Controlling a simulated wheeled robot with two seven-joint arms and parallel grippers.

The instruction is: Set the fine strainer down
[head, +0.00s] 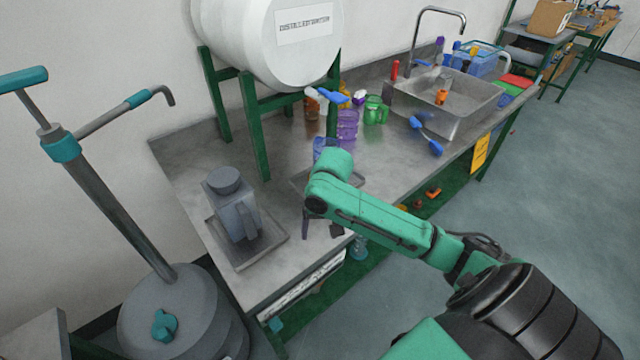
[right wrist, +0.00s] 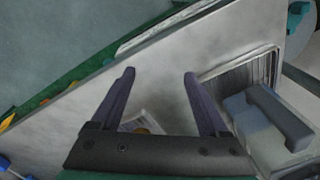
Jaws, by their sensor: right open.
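My right gripper (head: 322,228) is open above the left part of the grey workbench (head: 190,158), pointing down. In the right wrist view its two fingers (right wrist: 160,75) stand apart with bare bench top between their tips. I cannot make out the fine strainer for certain in either view. A small metal tray (head: 300,180) lies beyond the gripper, partly hidden by my arm. The wrist view shows a pale, tray-like thing (right wrist: 130,120) with a small orange-brown spot, partly hidden by the gripper. My left gripper is not in view.
A grey lidded jug (head: 232,205) stands on a metal tray (head: 262,250) left of my gripper. A white tank (head: 250,40) on green legs stands behind. Coloured bottles, a green mug (head: 376,110) and the sink (head: 450,105) are farther right. The bench's front edge is close.

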